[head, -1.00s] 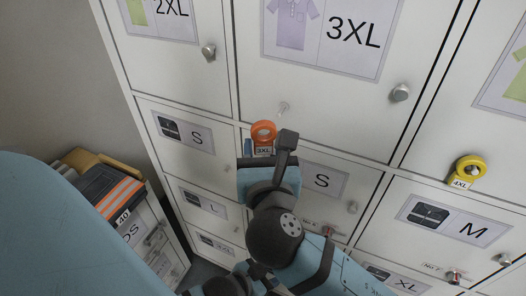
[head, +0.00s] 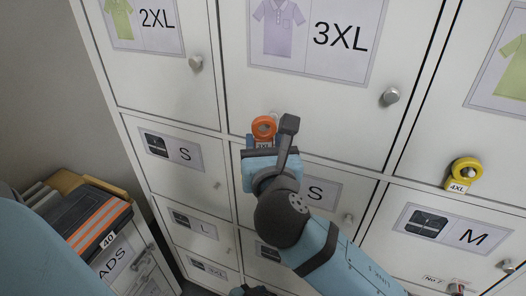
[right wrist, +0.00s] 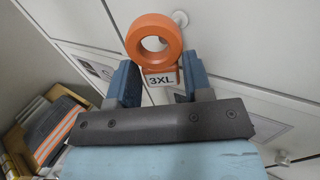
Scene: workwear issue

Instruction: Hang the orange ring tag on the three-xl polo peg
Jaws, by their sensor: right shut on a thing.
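The orange ring tag (head: 264,138) is upright in my right gripper (head: 263,148), below the big 3XL polo picture (head: 312,35). The gap between ring and peg in depth cannot be told.
A yellow ring tag marked 4XL (head: 466,170) hangs on the right. Round knobs, such as the 3XL door's (head: 389,97), stick out from the doors. A low cabinet with folded dark and orange workwear (head: 92,222) stands at lower left.

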